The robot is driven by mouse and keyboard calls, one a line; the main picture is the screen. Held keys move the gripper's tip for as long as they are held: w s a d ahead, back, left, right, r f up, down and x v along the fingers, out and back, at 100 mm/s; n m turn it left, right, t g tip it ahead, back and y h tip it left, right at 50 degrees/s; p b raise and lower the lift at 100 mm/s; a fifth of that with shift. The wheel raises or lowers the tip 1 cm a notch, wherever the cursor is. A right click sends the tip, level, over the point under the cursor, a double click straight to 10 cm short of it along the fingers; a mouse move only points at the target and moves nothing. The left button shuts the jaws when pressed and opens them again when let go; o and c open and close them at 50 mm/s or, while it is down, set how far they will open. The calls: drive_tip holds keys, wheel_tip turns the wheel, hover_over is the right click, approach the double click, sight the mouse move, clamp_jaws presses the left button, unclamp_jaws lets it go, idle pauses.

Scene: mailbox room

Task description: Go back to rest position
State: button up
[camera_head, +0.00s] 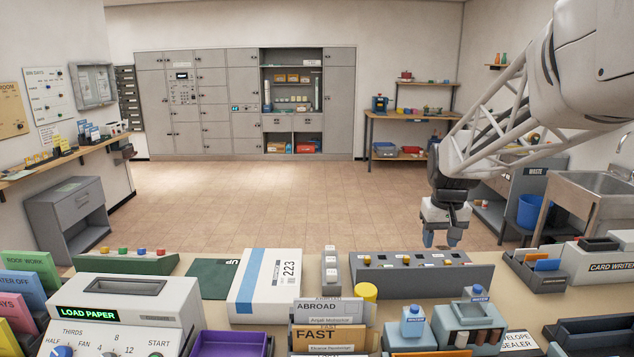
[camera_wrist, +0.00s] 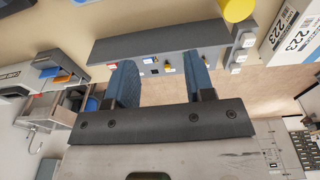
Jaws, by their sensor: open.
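My gripper (camera_head: 442,238) hangs at the right of the head view, over the far side of the table. Its two blue fingers point down and are apart with nothing between them. In the wrist view, the open gripper (camera_wrist: 163,85) shows with a gap between its fingers. The grey control panel (camera_head: 405,272) with several coloured buttons stands just below the gripper in the head view. The panel also shows beyond the fingertips in the wrist view (camera_wrist: 165,42).
A white box marked 223 (camera_head: 265,287), a paper-loading machine (camera_head: 125,310) and a purple tray (camera_head: 230,343) crowd the table (camera_head: 390,305). A card writer (camera_head: 600,265) stands at the right, near a sink (camera_head: 600,182). The floor (camera_head: 280,200) behind the table is clear.

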drive_tip(key=s+a+f, duration=0.1)
drive_tip(key=s+a, duration=0.2)
drive_tip(key=s, duration=0.8)
drive_tip(key=s+a+t, duration=0.1)
drive_tip(key=s+a, duration=0.2)
drive_tip(key=s, duration=0.7)
drive_tip(key=s+a+f, duration=0.1)
drive_tip(key=s+a, duration=0.2)
drive_tip(key=s, duration=0.8)
drive_tip(key=shift+s+a+f, duration=0.25)
drive_tip(key=shift+s+f, duration=0.05)
